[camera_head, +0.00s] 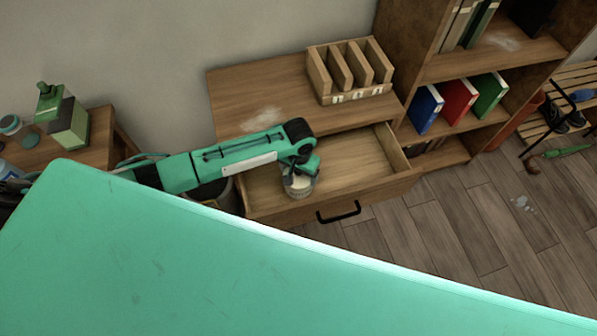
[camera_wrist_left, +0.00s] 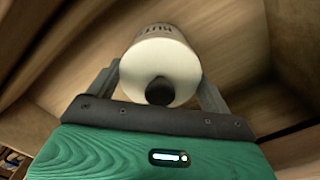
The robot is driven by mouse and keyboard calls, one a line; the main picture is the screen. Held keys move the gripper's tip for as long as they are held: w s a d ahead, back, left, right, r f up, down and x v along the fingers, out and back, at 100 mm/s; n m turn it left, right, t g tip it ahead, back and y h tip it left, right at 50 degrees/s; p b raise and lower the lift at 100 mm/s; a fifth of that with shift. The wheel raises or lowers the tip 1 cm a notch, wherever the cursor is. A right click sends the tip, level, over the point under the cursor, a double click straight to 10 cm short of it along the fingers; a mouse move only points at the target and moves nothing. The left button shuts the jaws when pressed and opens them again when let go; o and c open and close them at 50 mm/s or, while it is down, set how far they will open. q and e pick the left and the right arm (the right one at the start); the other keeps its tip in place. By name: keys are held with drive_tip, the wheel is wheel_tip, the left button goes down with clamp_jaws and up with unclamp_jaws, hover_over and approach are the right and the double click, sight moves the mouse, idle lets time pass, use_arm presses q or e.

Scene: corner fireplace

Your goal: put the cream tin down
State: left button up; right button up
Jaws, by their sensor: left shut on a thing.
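The cream tin (camera_wrist_left: 172,60) is a pale cylinder with dark lettering on its side and a dark round knob on the end that faces the wrist camera. My left gripper (camera_wrist_left: 160,88) is shut on it, one finger on each side. In the head view the tin (camera_head: 299,186) shows below my left gripper (camera_head: 301,172), within the open drawer (camera_head: 350,165) near its front left. I cannot tell whether the tin touches the drawer floor. My right gripper does not show.
The drawer is otherwise empty, with clear floor to the right. A wooden divided rack (camera_head: 347,97) stands on the cabinet top (camera_head: 225,90). A shelf with binders (camera_head: 460,100) is at right. A side table at left holds a green carton (camera_head: 68,125). My green body covers the foreground.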

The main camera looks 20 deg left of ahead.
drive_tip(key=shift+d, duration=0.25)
use_arm(q)
drive_tip(key=o, duration=1.1)
drive_tip(key=shift+f, duration=0.1)
drive_tip(key=shift+c, duration=0.2)
drive_tip(key=shift+o, duration=1.3)
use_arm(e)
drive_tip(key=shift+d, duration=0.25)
use_arm(q)
wheel_tip(320, 180, up, 12)
drive_tip(key=shift+r, duration=0.15)
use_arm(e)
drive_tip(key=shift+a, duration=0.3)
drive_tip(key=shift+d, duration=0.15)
